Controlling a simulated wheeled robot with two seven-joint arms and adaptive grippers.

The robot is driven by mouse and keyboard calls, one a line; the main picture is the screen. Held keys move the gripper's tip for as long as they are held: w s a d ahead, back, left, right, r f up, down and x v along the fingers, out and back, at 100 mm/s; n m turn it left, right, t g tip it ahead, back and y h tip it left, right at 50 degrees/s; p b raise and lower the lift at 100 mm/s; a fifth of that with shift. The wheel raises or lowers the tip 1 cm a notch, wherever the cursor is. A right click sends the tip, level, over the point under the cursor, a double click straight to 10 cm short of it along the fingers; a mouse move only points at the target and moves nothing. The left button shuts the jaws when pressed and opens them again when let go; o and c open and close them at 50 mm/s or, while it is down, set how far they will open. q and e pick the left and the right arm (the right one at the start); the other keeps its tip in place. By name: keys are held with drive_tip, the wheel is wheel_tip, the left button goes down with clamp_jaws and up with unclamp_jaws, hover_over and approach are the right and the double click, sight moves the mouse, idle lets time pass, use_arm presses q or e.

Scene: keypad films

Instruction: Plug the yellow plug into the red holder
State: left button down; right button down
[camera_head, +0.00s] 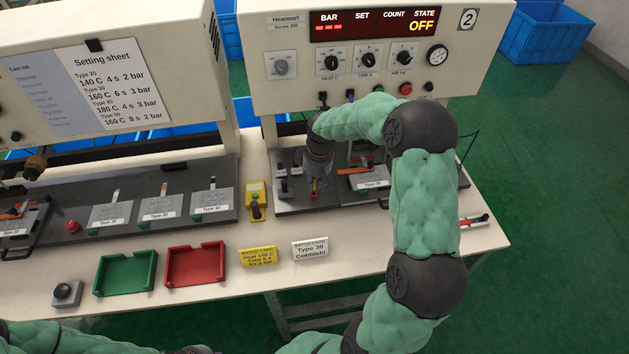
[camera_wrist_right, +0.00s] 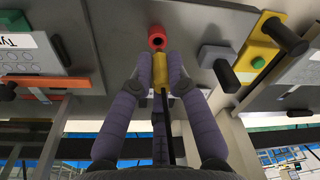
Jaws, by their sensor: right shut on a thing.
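My right gripper (camera_head: 315,178) points down over the dark base of the press in the head view. In the right wrist view, its two purple-grey fingers (camera_wrist_right: 160,72) are shut on the yellow plug (camera_wrist_right: 160,75), with a dark cord or shaft trailing back between them. The red holder (camera_wrist_right: 156,38) is a short red round socket with a dark hole, just beyond the plug's tip. Plug and holder look very close or touching; I cannot tell if the tip is in the hole. In the head view both are small and partly hidden by the gripper. My left gripper is not in view.
The heat press panel (camera_head: 370,60) rises behind. A green tray (camera_head: 126,273), a red tray (camera_head: 195,265) and two cards lie in front. The table's front right is mostly clear.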

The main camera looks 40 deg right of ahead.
drive_tip(key=shift+f+b, duration=0.9)
drive_tip(key=shift+f, duration=0.55)
drive_tip(key=c, duration=1.1)
unclamp_jaws()
drive_tip(key=r, duration=0.8)
drive_tip(key=s+r, duration=0.1)
drive_tip(key=r, duration=0.3)
drive_tip(key=shift+d, duration=0.2)
